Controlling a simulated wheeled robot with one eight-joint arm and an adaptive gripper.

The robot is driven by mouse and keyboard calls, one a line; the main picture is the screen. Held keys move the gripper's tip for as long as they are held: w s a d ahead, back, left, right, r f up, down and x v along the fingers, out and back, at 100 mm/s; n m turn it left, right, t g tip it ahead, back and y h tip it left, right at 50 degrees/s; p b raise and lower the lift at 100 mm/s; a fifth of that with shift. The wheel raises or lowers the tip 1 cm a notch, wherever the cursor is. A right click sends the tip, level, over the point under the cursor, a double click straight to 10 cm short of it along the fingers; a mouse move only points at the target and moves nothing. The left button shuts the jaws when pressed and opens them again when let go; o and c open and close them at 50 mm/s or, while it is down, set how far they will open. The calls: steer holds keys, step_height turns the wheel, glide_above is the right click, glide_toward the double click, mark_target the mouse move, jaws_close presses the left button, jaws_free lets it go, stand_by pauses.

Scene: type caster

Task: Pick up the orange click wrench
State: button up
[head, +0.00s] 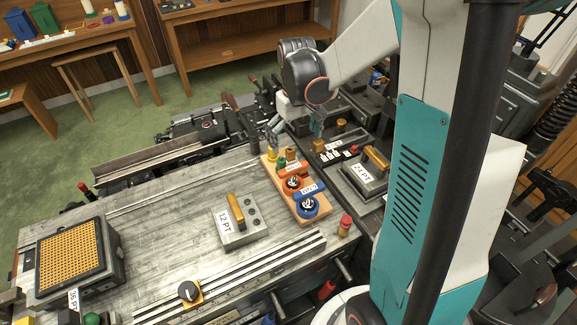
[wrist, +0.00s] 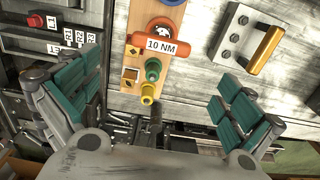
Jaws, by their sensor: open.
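The orange click wrench lies on a narrow wooden board (head: 318,217) on the bench. Its orange bar (head: 295,168) sits beside a round orange dial (head: 292,184). In the wrist view its bar (wrist: 182,46), labelled 10 NM, lies across the board at the upper middle, with the dial partly hidden behind it. My gripper (head: 295,132) is just beyond the far end of the board. In the wrist view my gripper (wrist: 160,108) is wide open and empty, with teal fingers on either side of the board's end and the wrench farther up the picture.
A blue wrench (head: 306,206) lies beside the orange one. Green (wrist: 152,68) and yellow (wrist: 147,92) pegs stand on the board between gripper and wrench. The 12 PT block (head: 238,222) and 24 PT block (head: 365,175) flank the board. The bench left of it is mostly clear.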

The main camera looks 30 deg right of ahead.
mark_target(294, 167)
step_height(294, 167, down, 13)
steer(key=shift+a+r+b, duration=0.1)
steer(key=shift+r+b, duration=0.05)
steer(key=shift+b, duration=0.85)
steer(key=c, duration=1)
